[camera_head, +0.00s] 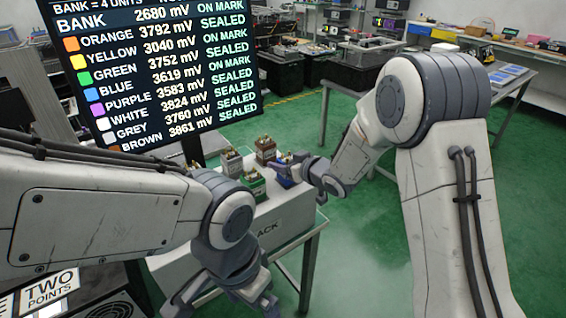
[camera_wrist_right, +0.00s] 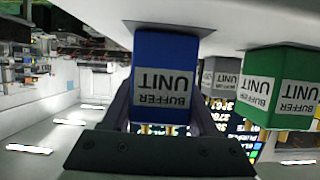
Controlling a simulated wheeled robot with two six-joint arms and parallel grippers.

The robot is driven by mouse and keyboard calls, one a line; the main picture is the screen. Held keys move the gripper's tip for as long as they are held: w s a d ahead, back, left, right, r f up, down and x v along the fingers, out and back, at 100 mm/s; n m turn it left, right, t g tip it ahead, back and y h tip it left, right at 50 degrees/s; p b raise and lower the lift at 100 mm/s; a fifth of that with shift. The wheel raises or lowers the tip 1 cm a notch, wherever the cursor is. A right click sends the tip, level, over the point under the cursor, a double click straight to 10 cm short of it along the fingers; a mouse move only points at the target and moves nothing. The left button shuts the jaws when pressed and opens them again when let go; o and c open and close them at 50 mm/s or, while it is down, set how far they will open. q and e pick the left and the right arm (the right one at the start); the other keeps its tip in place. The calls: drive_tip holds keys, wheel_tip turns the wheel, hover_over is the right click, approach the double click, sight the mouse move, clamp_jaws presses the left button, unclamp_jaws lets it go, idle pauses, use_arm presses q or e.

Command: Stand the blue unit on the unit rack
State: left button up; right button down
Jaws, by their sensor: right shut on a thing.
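The blue unit (camera_head: 285,181) is between the fingers of my right gripper (camera_head: 299,172), at the right end of the white unit rack (camera_head: 290,222). In the right wrist view, which is upside down, the blue unit (camera_wrist_right: 162,75) looks upright, with its label facing the camera. Its base is at or very near the rack's top; I cannot tell whether it touches. A green unit (camera_head: 253,182) stands beside it on the rack. My left gripper (camera_head: 225,298) is low in front of the rack, partly hidden by its own arm; its jaw opening is unclear.
A pale unit (camera_head: 231,164) and a brownish unit (camera_head: 265,150) stand behind on the rack. A screen (camera_head: 150,70) rises at the left, its blue row reading 3619 mV, ON MARK. Equipment tables (camera_head: 375,48) line the back; green floor is open at the right.

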drive_tip(key=shift+c, duration=0.8)
unclamp_jaws()
drive_tip(key=shift+f, duration=0.1)
drive_tip(key=shift+s+d+r, duration=0.15)
drive_tip(key=shift+r, duration=0.15)
drive_tip(key=v, duration=1.1)
drive_tip(key=shift+s+d, duration=0.2)
drive_tip(key=shift+s, duration=0.05)
